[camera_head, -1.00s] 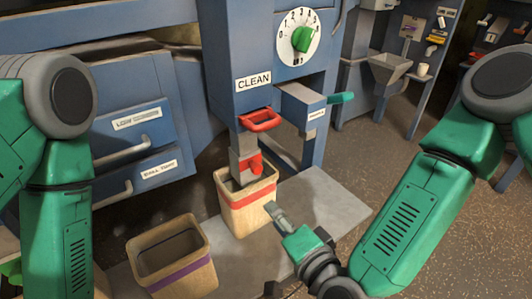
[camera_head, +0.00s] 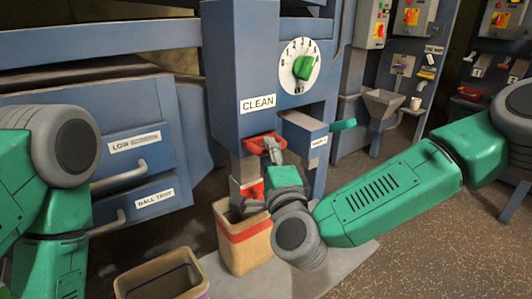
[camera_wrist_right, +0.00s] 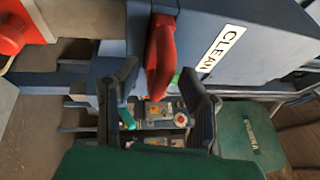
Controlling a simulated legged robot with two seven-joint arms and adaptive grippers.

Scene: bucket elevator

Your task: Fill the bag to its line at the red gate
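The red gate handle (camera_head: 264,142) juts from the blue spout housing under the CLEAN label (camera_head: 258,103). A tan bag (camera_head: 243,244) with a red line band stands open under the metal spout (camera_head: 244,186); its fill level cannot be seen. My right gripper (camera_head: 274,150) is up at the red handle. In the right wrist view, my right gripper's two dark fingers (camera_wrist_right: 160,78) are spread apart, with the red handle (camera_wrist_right: 160,52) between and just beyond their tips; contact is unclear. My left arm shows at the left, but its gripper is out of view.
A second open bag with a purple band (camera_head: 165,280) stands at lower left. A dial with a green pointer (camera_head: 301,67) sits above the handle. A side box with a green handle (camera_head: 342,125) juts out at right. Blue drawers (camera_head: 130,150) are at left.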

